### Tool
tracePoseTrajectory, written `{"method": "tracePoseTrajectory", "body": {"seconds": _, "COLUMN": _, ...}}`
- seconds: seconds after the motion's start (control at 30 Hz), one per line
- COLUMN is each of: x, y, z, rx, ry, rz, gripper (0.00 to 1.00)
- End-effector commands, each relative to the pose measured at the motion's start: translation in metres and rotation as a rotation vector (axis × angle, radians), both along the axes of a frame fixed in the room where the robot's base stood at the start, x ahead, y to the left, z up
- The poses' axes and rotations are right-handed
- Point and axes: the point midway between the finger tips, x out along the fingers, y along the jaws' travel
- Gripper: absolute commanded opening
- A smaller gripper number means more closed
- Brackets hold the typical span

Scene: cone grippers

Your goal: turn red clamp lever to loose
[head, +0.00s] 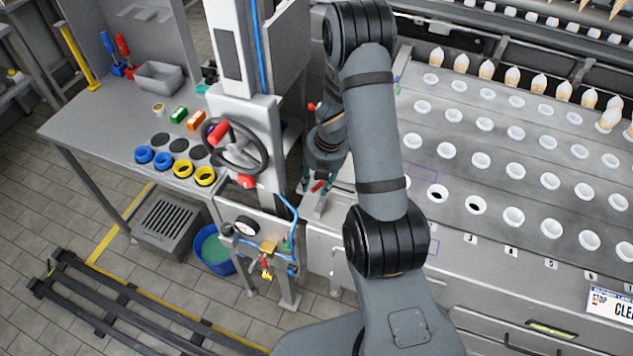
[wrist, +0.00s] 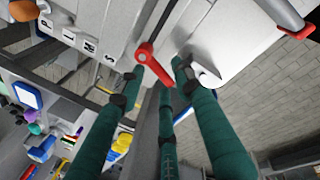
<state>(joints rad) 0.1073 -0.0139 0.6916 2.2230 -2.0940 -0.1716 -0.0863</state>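The red clamp lever (wrist: 152,66) shows near the middle of the wrist view, a short red arm with a round hub, beside a slotted metal plate. In the head view a small red lever (head: 318,186) sits at the right of the machine column, just under my gripper. My gripper (wrist: 158,74) has green fingers with dark joints. Its fingertips are spread apart on both sides of the lever, and no clear grip on it shows. In the head view my gripper (head: 318,178) is small and partly hidden behind my arm. Whether a finger touches the lever cannot be told.
A handwheel (head: 235,146) with a red handle stands left of my gripper. A pressure gauge (head: 246,226) and blue hose (head: 290,215) are below it. A conveyor with white cups (head: 516,170) lies to the right. A white block (wrist: 222,40) is close beside the fingers.

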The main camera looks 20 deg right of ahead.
Motion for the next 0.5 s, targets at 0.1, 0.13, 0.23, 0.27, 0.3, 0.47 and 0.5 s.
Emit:
{"method": "tracePoseTrajectory", "body": {"seconds": 0.1, "x": 0.0000, "y": 0.0000, "z": 0.0001, "rx": 0.000, "ry": 0.000, "rz": 0.000, "gripper": 0.25}}
{"method": "tracePoseTrajectory", "body": {"seconds": 0.13, "x": 0.0000, "y": 0.0000, "z": 0.0000, "rx": 0.000, "ry": 0.000, "rz": 0.000, "gripper": 0.23}}
{"method": "tracePoseTrajectory", "body": {"seconds": 0.23, "x": 0.0000, "y": -0.0001, "z": 0.0000, "rx": 0.000, "ry": 0.000, "rz": 0.000, "gripper": 0.17}}
{"method": "tracePoseTrajectory", "body": {"seconds": 0.27, "x": 0.0000, "y": -0.0001, "z": 0.0000, "rx": 0.000, "ry": 0.000, "rz": 0.000, "gripper": 0.16}}
{"method": "tracePoseTrajectory", "body": {"seconds": 0.3, "x": 0.0000, "y": -0.0001, "z": 0.0000, "rx": 0.000, "ry": 0.000, "rz": 0.000, "gripper": 0.13}}
{"method": "tracePoseTrajectory", "body": {"seconds": 0.47, "x": 0.0000, "y": -0.0001, "z": 0.0001, "rx": 0.000, "ry": 0.000, "rz": 0.000, "gripper": 0.04}}
{"method": "tracePoseTrajectory", "body": {"seconds": 0.5, "x": -0.0001, "y": -0.0001, "z": 0.0000, "rx": 0.000, "ry": 0.000, "rz": 0.000, "gripper": 0.02}}
